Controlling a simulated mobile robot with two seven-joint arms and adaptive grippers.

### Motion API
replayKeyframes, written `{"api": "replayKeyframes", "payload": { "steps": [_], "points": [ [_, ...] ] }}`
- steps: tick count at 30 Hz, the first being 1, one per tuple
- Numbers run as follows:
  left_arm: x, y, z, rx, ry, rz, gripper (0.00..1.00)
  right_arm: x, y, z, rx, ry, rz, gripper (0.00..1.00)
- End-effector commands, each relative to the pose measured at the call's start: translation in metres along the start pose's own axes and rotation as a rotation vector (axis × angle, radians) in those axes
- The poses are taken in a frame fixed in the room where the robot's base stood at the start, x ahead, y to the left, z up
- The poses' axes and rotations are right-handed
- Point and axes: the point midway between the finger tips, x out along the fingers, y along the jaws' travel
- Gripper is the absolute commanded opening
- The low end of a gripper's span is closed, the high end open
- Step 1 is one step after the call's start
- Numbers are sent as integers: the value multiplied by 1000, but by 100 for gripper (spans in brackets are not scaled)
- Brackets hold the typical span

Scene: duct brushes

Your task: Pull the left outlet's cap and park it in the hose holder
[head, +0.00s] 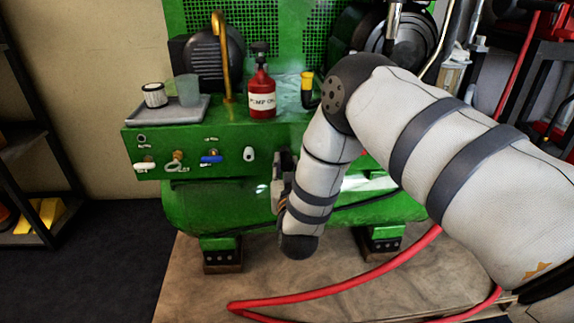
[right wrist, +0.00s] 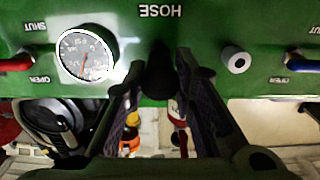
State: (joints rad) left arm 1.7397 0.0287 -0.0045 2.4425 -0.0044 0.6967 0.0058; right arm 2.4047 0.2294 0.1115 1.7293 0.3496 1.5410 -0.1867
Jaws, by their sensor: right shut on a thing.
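A green machine's front panel (head: 131,152) carries a row of fittings in the head view. Brass fittings (head: 177,157), a blue-handled valve (head: 210,158) and a pale round fitting (head: 249,153) sit left of my right gripper (head: 282,172). In the right wrist view, my right gripper (right wrist: 159,72) is shut on a dark rounded piece (right wrist: 160,78), likely the cap, against the panel below an upside-down HOSE label (right wrist: 160,11). I cannot tell whether it sits in the holder. The pale fitting (right wrist: 237,60) also shows there, apart from the fingers. My left gripper is not in view.
A round gauge (right wrist: 86,54) sits close to the fingers. Red (right wrist: 16,65) and blue (right wrist: 303,65) valve levers flank them. A red oil bottle (head: 262,92) and a grey tray (head: 180,113) stand on the machine. A red hose (head: 330,291) lies on the board below.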

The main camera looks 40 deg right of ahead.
Motion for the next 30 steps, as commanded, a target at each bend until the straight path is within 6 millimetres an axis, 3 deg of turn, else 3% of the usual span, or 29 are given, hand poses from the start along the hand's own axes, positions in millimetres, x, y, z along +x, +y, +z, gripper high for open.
{"api": "replayKeyframes", "payload": {
  "steps": [29,30],
  "points": [
    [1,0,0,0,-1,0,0,11,0,0,0,0,0,0],
    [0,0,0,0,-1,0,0,11,0,0,0,0,0,33]
  ]
}}
